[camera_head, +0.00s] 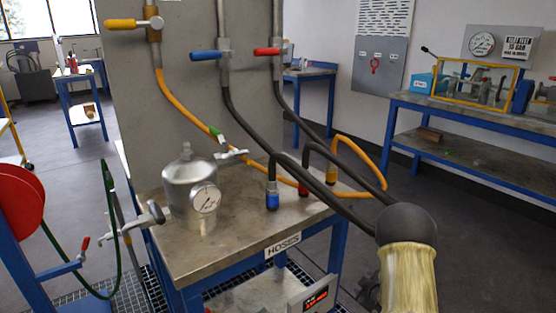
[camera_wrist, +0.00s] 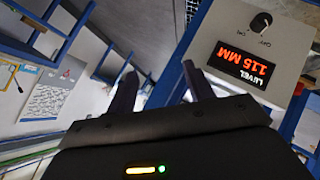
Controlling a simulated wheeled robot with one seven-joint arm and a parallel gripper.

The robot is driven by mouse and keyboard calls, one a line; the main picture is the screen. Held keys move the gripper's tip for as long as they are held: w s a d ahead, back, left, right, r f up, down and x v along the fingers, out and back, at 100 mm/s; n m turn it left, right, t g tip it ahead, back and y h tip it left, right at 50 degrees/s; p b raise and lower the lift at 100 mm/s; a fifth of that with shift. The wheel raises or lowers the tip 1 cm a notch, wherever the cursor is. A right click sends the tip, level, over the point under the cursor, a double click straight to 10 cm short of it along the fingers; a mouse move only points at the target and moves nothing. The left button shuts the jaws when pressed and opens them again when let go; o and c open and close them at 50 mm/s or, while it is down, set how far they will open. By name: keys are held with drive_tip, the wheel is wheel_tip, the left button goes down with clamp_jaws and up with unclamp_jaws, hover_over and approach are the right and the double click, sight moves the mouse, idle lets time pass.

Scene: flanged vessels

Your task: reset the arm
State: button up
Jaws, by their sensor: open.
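My gripper (camera_wrist: 160,84) shows in the wrist view with its two dark fingers apart and nothing between them. A display box (camera_wrist: 258,55) reading "LEVEL 115 MM" is close beyond the right finger, tilted in the picture. In the head view my arm, with a dark round joint and a pale yellow sleeve, reaches in at the lower right. My gripper cannot be made out clearly there. The display box (camera_head: 312,298) also shows in the head view, low under the bench front.
A bench (camera_head: 190,262) labelled "HOSES" holds a metal vessel (camera_head: 188,190) with a gauge. Black and orange hoses (camera_head: 240,120) hang from valves on a grey panel (camera_head: 180,95) and loop beside my arm. A red reel (camera_head: 18,200) stands left. Open floor (camera_head: 450,240) lies right.

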drive_tip(key=s+a+r+m+g, duration=0.35)
drive_tip(key=s+r, duration=0.25)
drive_tip(key=s, duration=0.4)
drive_tip(key=s+a+r+m+g, duration=0.25)
drive_tip(key=s+a+r, duration=0.25)
drive_tip(key=s, duration=0.4)
drive_tip(key=s+a+r+m+g, duration=0.2)
drive_tip(key=s+a+r+m, duration=0.3)
drive_tip(key=s, duration=0.5)
wheel_tip(320, 180, up, 37)
drive_tip(key=n+p, duration=0.1)
drive_tip(key=p, duration=3.5)
drive_tip(key=shift+w+d+f, duration=0.2)
drive_tip(key=shift+w+d, duration=0.15)
drive_tip(key=shift+d, duration=0.1)
